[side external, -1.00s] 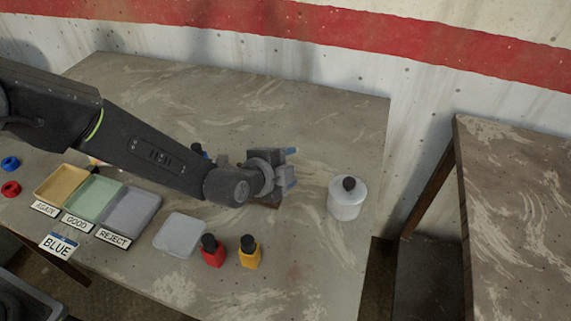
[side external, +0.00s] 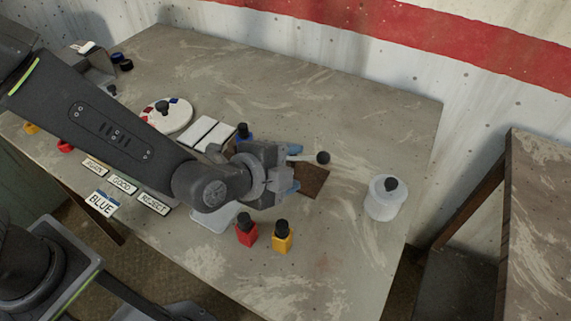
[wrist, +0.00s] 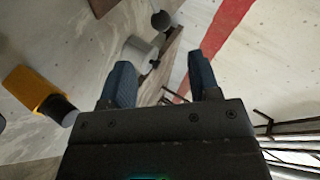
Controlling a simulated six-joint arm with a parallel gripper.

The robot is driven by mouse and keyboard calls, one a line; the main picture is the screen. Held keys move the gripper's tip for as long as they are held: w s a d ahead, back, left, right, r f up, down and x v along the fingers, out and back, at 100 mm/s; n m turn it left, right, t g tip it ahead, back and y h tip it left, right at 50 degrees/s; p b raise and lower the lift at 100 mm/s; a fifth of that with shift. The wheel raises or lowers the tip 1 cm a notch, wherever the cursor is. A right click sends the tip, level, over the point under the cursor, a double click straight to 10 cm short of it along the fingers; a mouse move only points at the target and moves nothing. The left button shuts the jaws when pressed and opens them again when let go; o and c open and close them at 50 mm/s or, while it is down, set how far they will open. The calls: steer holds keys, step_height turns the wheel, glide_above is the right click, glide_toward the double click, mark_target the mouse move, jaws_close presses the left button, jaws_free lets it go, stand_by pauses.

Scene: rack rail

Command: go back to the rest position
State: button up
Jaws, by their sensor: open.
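My gripper (side external: 294,169) is above the middle of the table in the side view, its blue fingertips pointing right. Its jaws are open, and the wrist view shows a gap between the two blue fingers (wrist: 161,88) with nothing held in it. A brown block or pad (side external: 314,182) lies just beyond the fingertips, partly hidden by them. A stick with a dark round knob (side external: 323,157) shows close to the fingers; I cannot tell what it rests on.
A white jar (side external: 383,200) stands right. The table's back right is clear.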

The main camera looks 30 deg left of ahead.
steer(key=shift+s+a+r, duration=0.15)
steer(key=shift+s+r, duration=0.05)
steer(key=shift+s, duration=0.15)
steer(key=s+a+r+n+g+y, duration=0.1)
steer(key=s+a+r+n+g, duration=0.1)
steer(key=s+a+r+n, duration=0.5)
steer(key=a+r+n+g, duration=0.2)
steer(key=a+r+n, duration=0.25)
steer(key=a, duration=0.65)
steer(key=s+a+n+g+y, duration=0.2)
steer(key=s+a+n, duration=0.3)
steer(key=s+a, duration=0.3)
steer(key=shift+s+y, duration=0.35)
steer(key=shift+y, duration=0.05)
